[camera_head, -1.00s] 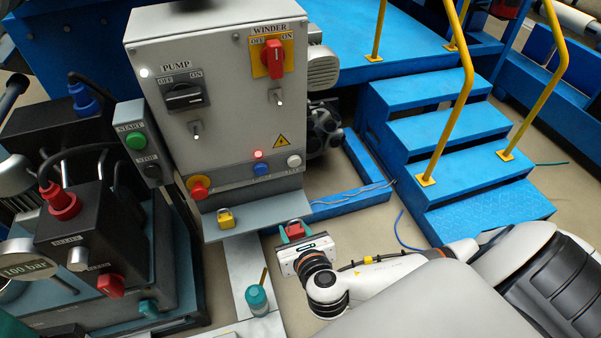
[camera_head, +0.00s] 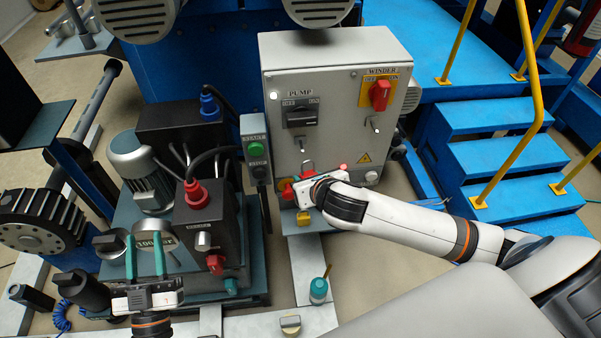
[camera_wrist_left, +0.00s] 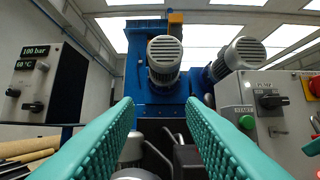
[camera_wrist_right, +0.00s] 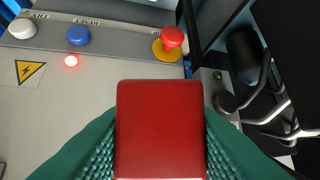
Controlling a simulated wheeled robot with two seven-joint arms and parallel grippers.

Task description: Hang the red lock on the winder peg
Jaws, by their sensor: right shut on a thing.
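The red lock (camera_wrist_right: 160,130) fills the lower middle of the right wrist view, between the teal fingers of my right gripper (camera_head: 308,184), which is shut on it. In the head view, a grey shackle and a bit of red (camera_head: 308,174) show above the gripper, in front of the panel's lower part. The winder peg (camera_head: 375,124) sticks out bare below the red winder switch (camera_head: 380,95), up and right of my right gripper. My left gripper (camera_head: 145,255) is open and empty at the lower left; its teal fingers (camera_wrist_left: 105,145) stand apart.
The pump peg (camera_head: 301,145) is bare, just above the lock. A yellow lock (camera_head: 305,217) sits on the shelf (camera_head: 320,225) under the panel. A red emergency button (camera_wrist_right: 172,37) is close to my right gripper. Pump machinery (camera_head: 150,245) stands behind my left gripper.

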